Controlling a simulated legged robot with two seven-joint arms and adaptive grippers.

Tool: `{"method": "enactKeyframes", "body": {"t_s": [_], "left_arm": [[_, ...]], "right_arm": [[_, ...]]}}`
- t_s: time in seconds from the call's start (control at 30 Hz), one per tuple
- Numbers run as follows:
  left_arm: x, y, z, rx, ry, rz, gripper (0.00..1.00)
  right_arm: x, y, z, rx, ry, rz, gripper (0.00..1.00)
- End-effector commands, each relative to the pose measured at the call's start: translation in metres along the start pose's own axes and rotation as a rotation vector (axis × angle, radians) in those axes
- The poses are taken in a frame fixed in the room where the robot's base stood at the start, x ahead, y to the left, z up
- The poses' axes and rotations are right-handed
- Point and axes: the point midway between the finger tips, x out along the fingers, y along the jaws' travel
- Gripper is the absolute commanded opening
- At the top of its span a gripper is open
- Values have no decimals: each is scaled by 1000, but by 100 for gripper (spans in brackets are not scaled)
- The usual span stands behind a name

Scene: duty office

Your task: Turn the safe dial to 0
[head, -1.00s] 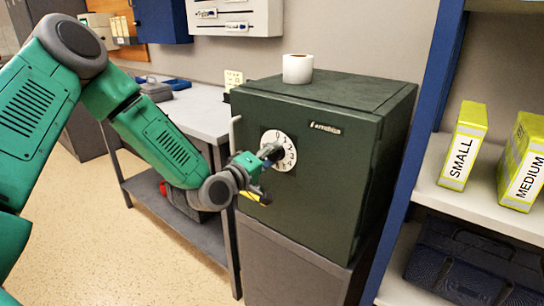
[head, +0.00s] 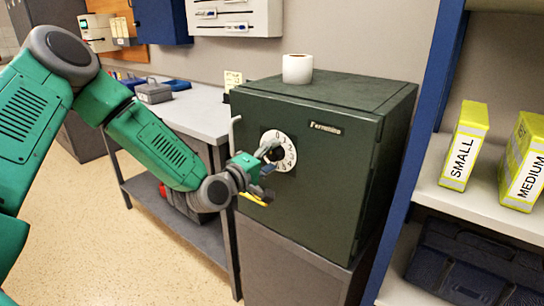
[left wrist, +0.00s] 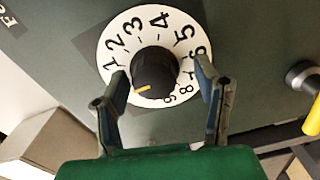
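The dark green safe (head: 335,200) stands on a grey cabinet. Its white dial (head: 292,152) is on the front face; in the left wrist view the white dial (left wrist: 125,30) shows numerals 1 to 6 and 8, 9, and the 0 is not visible there. The black knob (left wrist: 157,68) has a yellow pointer directed to the lower left in that view. My left gripper (left wrist: 162,76) is open, its fingers on either side of the knob with a gap at the right finger; contact at the left one is unclear. The left gripper (head: 268,158) partly hides the dial. My right gripper is out of view.
A yellow handle (left wrist: 312,118) sits beside the dial on the safe front. A white roll (head: 297,69) stands on the safe. A workbench (head: 200,115) is at left; a shelf (head: 428,185) with yellow boxes (head: 464,146) is close on the right.

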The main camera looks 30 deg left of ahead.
Motion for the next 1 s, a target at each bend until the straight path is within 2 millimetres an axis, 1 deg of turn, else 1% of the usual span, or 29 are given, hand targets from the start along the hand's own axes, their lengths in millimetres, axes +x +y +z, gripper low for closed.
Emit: {"method": "enactKeyframes", "body": {"t_s": [0.27, 0.37, 0.47, 0.7, 0.8, 0.9, 1.0], "left_arm": [[-1, 3, 1, 1, -1, 6, 57], [-6, 4, 1, 2, 0, 6, 57], [-20, 3, 0, -1, 0, 7, 57], [-71, 1, -1, -5, 1, 5, 57], [-90, 0, -1, -5, 0, 4, 57], [-104, -1, -2, -3, 1, 3, 57], [-114, -1, -1, -2, -1, 4, 57]], "right_arm": [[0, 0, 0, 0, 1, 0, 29], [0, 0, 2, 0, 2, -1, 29], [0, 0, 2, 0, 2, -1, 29], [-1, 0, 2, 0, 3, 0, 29], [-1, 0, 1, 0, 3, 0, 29], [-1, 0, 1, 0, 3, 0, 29], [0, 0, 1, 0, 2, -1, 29]]}}
